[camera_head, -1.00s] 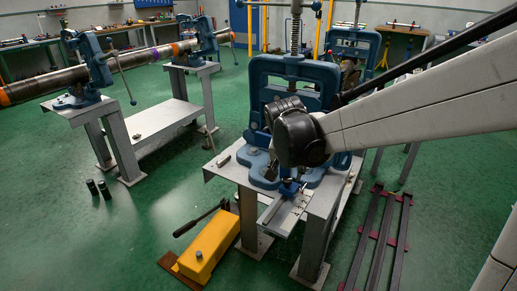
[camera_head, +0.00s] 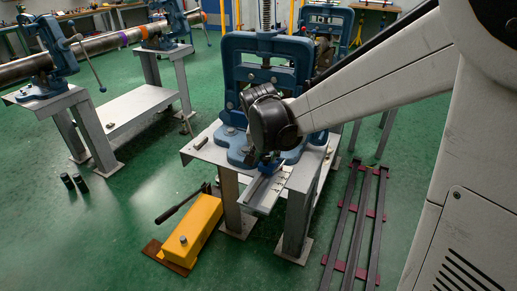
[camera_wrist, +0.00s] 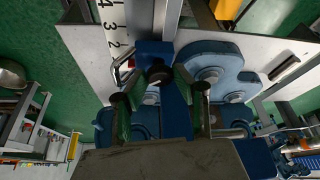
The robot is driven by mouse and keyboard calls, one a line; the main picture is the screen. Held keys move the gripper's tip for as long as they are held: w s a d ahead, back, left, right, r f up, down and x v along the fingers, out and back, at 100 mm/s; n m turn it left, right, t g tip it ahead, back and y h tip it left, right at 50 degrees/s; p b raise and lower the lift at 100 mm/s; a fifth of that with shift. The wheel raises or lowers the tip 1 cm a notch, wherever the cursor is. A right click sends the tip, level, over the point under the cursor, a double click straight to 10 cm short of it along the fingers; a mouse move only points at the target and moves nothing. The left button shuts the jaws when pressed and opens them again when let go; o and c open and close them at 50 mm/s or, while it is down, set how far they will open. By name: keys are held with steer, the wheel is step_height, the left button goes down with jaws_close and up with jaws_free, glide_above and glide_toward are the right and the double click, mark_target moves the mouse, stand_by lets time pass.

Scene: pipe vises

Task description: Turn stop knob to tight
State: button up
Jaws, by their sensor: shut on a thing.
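The stop (camera_wrist: 153,52) is a blue block on a white scale rail (camera_wrist: 114,22) with black numbers, seen in the wrist view. Its dark round knob (camera_wrist: 158,73) faces the wrist camera. My gripper (camera_wrist: 160,78) has its two green-sided fingers closing in on the knob from left and right, and it is shut on the knob. In the head view my gripper (camera_head: 266,160) is small and partly hidden by my black wrist, just above the blue stop at the front of the vise table. The head view does not show the knob clearly.
A large blue pipe vise (camera_head: 268,65) stands on the grey table (camera_head: 202,148) right behind my wrist. A yellow hydraulic pump (camera_head: 190,228) and a dark steel rack (camera_head: 357,225) lie on the floor in front. A long pipe (camera_head: 105,42) rests in vises at left.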

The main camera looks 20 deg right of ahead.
steer(key=shift+w+a+m+g+h+p, duration=0.1)
steer(key=shift+m+g+h+p, duration=0.4)
steer(key=shift+m, duration=1.8)
steer(key=shift+h, duration=0.3)
steer(key=o, duration=1.1)
steer(key=v, duration=1.2)
